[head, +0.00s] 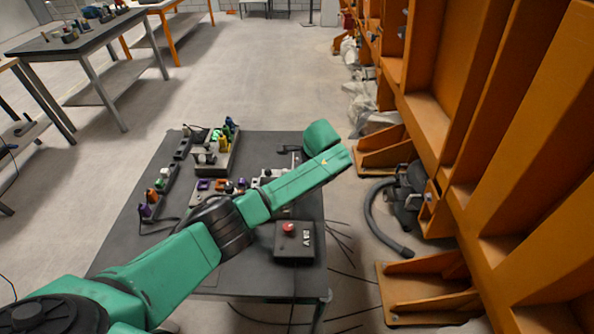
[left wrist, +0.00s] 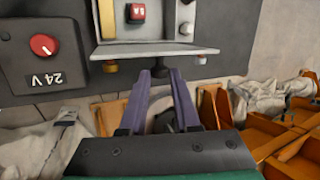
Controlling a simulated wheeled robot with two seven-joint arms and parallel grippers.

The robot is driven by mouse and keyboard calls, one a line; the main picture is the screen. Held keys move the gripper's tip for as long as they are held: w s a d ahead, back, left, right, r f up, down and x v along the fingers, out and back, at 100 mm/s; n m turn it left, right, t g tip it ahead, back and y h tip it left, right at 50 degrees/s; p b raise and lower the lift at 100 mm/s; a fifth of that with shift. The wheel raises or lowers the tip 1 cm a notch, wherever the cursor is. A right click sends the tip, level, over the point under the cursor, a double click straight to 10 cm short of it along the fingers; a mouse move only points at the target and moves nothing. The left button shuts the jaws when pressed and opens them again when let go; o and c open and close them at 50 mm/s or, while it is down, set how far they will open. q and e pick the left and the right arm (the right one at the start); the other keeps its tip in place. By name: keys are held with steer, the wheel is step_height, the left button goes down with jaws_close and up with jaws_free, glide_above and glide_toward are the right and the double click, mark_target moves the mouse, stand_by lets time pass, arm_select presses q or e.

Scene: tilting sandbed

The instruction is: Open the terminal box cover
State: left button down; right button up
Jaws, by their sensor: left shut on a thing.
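The terminal box (left wrist: 176,15) is at the top of the left wrist view, cut off by the frame edge, with a red part inside. Its pale flat cover (left wrist: 125,49) stands out from the box's near edge, so the inside shows. In the head view my green left arm reaches over the table and hides the gripper and much of the box. My right gripper is in neither view.
A black 24 V box with a red knob (head: 289,228) sits at the dark table's (head: 262,141) near right corner. Terminal strips and small coloured parts lie at the left. Orange steel framework (head: 470,110) and a black hose (head: 372,215) stand on the right. Floor beyond is open.

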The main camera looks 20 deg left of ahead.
arm_select(q)
steer(key=shift+d+f, duration=0.2)
steer(key=shift+d, duration=0.25)
steer(key=c, duration=0.6)
jaws_free()
steer(key=shift+w, duration=0.1)
steer(key=shift+c, duration=0.2)
steer(key=shift+a, duration=0.1)
steer(key=b+v, duration=0.1)
steer(key=v, duration=1.3)
steer(key=shift+r+b, duration=0.25)
steer(key=shift+b, duration=0.05)
